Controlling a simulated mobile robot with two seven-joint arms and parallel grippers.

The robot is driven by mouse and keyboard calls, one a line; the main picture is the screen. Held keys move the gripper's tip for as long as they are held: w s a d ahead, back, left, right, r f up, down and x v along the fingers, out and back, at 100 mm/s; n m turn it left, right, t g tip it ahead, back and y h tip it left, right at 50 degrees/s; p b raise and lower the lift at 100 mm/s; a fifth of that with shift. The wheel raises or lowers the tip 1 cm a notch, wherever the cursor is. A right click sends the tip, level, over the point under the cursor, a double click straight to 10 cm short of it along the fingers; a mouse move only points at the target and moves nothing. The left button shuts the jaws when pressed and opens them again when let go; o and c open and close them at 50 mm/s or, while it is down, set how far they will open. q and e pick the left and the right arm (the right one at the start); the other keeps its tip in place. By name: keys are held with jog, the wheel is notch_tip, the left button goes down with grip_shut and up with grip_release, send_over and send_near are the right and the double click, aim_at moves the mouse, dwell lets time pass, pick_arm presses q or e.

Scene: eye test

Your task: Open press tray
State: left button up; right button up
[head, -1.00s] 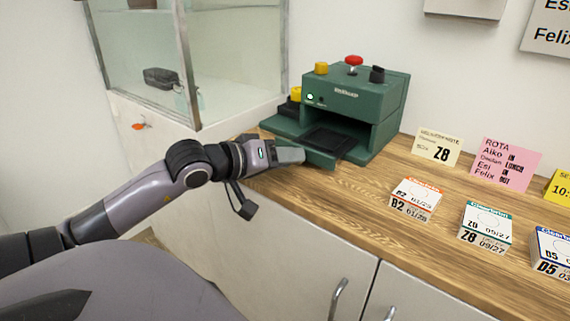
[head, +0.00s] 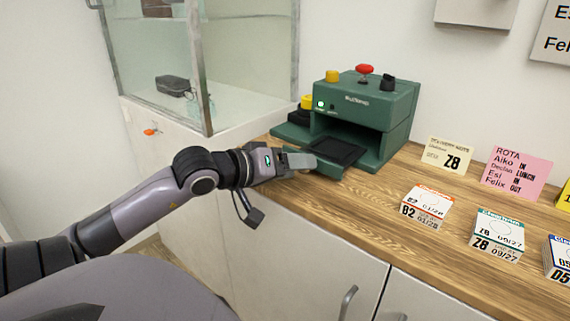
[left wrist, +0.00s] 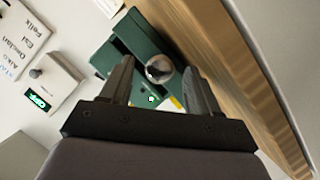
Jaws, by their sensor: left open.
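The green press (head: 366,105) stands on the wooden counter, with a red knob (head: 365,69) on top. Its low green tray (head: 325,168) juts from the front opening, with a dark plate (head: 338,150) lying on it. My left gripper (head: 305,161) is at the tray's front left in the head view and hides part of its front. In the left wrist view the left gripper (left wrist: 160,88) is open, its fingers on either side of a round shiny knob (left wrist: 159,68). I cannot tell whether they touch it. My right gripper is not in view.
Several labelled boxes, one orange-banded (head: 425,207), stand on the counter (head: 370,203) at right. A cream note (head: 447,156) and a pink note (head: 516,172) stand behind them. A glass case (head: 240,75) is left of the press. The counter directly before the press is clear.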

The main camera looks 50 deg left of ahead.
pick_arm(q)
jog(key=v, duration=0.7)
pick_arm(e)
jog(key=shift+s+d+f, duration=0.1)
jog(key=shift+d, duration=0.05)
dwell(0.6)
